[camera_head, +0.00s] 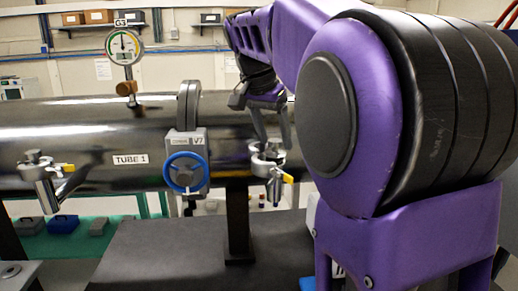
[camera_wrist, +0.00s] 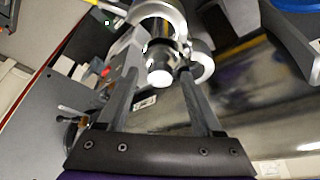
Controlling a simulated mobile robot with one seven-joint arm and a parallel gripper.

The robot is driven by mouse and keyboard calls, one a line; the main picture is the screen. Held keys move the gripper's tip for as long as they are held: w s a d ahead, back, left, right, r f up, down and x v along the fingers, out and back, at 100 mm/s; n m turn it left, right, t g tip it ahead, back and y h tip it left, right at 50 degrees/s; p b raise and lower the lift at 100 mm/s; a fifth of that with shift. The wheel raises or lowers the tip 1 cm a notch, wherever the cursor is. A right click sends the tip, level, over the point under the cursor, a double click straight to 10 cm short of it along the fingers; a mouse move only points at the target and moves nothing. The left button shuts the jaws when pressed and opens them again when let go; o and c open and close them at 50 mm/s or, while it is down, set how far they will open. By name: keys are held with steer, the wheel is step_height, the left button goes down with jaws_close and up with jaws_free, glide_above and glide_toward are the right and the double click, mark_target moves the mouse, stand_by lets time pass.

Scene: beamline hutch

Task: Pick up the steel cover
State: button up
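My gripper (camera_head: 273,138) is just above the right-hand steel port fitting (camera_head: 272,185) on the dark tube. Its fingers are apart in the wrist view (camera_wrist: 159,75), with bright steel parts (camera_wrist: 160,52) showing between and beyond the tips. I cannot tell whether a finger touches them. A round steel piece (camera_head: 265,152) tops this fitting, by a clamp with a yellow handle (camera_head: 288,178); it may be the steel cover, but the gripper partly hides it. A similar fitting with a round steel top (camera_head: 38,160) and yellow-handled clamp is on the tube's left part.
The dark tube (camera_head: 110,120) labelled TUBE 1 runs across the view. A valve with a blue handwheel (camera_head: 186,172) stands left of my gripper. A pressure gauge (camera_head: 123,47) rises above the tube. A dark flat surface (camera_head: 160,255) lies in front, largely clear.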

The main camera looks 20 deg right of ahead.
mark_target(274, 141)
jaws_close()
steer(key=shift+r, duration=0.15)
step_height(274, 141, up, 10)
stand_by(0.8)
